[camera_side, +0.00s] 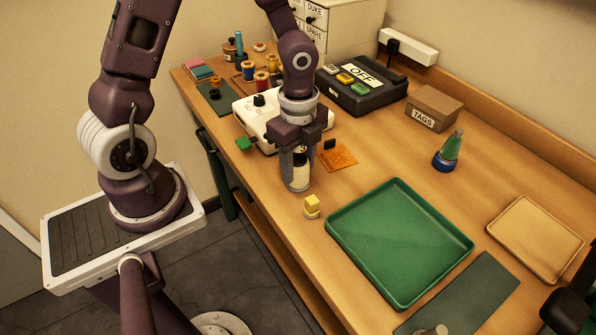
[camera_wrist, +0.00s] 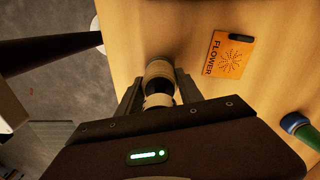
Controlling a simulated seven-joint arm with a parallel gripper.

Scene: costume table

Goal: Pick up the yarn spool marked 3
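Several yarn spools stand at the far left of the table in the side view, among them a yellow spool (camera_side: 248,70), a red spool (camera_side: 261,79) and a blue-topped one (camera_side: 272,63). My gripper (camera_side: 297,172) points down near the table's front edge, away from these spools. A cream and black cylinder (camera_wrist: 159,78) is between its fingers in the wrist view (camera_wrist: 158,88). I cannot tell whether the fingers touch it.
An orange FLOWER card (camera_side: 338,158) lies right of my gripper. A white box with a black knob (camera_side: 246,112) stands behind it, before the OFF box (camera_side: 384,97). Bare table lies right of the card.

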